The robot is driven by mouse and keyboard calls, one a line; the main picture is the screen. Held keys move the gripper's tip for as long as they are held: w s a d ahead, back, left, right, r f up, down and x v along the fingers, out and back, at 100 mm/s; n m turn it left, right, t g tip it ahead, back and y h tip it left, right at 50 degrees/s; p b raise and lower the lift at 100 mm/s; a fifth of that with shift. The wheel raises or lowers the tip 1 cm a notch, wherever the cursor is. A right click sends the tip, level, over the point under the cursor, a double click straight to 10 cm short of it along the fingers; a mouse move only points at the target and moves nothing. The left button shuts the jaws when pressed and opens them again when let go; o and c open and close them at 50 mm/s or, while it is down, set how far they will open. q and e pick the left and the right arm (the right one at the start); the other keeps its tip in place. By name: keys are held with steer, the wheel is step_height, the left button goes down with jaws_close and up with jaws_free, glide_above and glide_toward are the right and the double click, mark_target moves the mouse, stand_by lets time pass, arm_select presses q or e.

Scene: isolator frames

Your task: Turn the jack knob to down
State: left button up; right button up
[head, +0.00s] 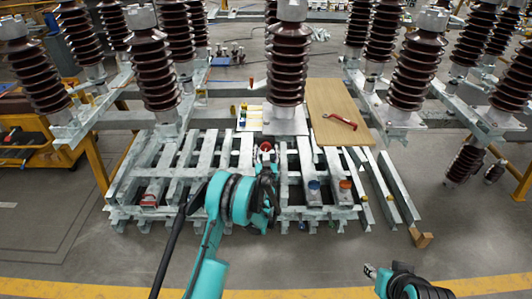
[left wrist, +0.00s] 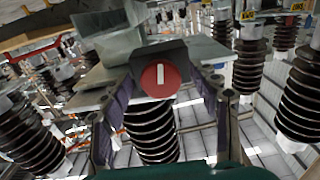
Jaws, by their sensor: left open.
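The jack knob (left wrist: 160,80) is a round red disc with a white bar, set on a dark plate in the left wrist view. Its white bar stands about vertical in that picture. In the head view, a small red and white spot, apparently the knob (head: 265,147), shows just beyond my left gripper (head: 266,167). My left gripper is open, with its two fingers either side of the knob in the left wrist view; I see no clear contact. My teal left arm hides part of the area below. My right gripper (head: 371,272) is low at the right, far from the knob, too small to read.
Grey steel beams (head: 180,165) lie stacked around the knob. Tall brown insulators (head: 287,65) rise behind it. A wooden board (head: 335,100) with a red-handled tool (head: 341,121) lies to the right. Open floor (head: 320,255) lies in front.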

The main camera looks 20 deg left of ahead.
arm_select(q)
steer(key=shift+w, duration=0.15)
steer(key=c, duration=1.2)
steer(key=shift+o, duration=0.2)
